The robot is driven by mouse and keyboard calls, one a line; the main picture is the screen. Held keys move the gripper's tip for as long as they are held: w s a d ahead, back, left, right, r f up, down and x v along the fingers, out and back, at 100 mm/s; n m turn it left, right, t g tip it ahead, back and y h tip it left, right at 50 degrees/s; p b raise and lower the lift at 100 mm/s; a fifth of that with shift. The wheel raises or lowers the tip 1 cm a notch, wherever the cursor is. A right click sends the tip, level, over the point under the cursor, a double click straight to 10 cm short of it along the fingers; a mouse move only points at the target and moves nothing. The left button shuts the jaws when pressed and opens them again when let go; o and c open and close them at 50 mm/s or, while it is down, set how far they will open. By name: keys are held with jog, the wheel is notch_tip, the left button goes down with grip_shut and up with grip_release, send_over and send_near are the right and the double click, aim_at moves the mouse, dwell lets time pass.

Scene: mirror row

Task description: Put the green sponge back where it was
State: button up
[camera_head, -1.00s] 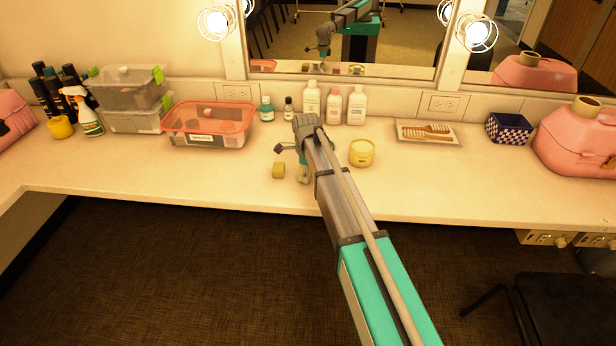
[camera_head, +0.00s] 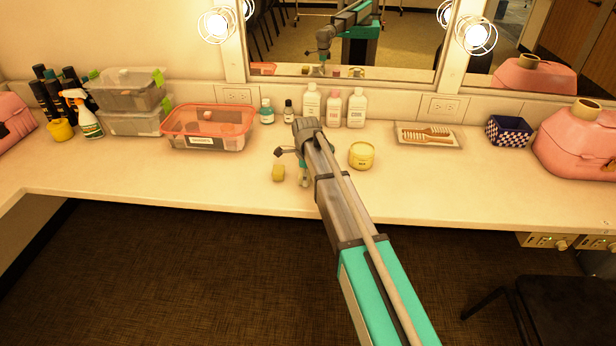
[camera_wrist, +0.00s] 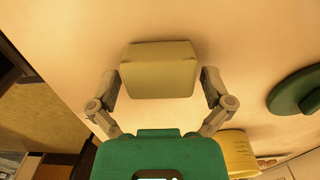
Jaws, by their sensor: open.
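The sponge (camera_wrist: 158,70) is a pale yellow-green block in the wrist view, lying between the two fingers of my gripper (camera_wrist: 160,77). The fingers are spread, one on each side, with a narrow gap to it. In the head view the sponge (camera_head: 278,173) is a small yellowish block on the counter, just left of my wrist.
A yellow jar (camera_head: 361,155) stands right of my arm. White bottles (camera_head: 334,106) stand behind, below the mirror. A red-rimmed clear bin (camera_head: 208,130) is at back left, a brush tray (camera_head: 428,138) at right. The front counter is clear.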

jog(key=shift+r, duration=0.15)
notch_tip(320, 180, up, 12)
jog(key=p, duration=1.2)
jog(key=shift+d, duration=0.1)
dwell(0.9)
jog(key=s+d+n, duration=1.8)
jog(key=s+d, duration=0.4)
jog(key=s, duration=0.3)
jog(key=shift+s+d, duration=0.35)
jog(key=shift+s, duration=0.05)
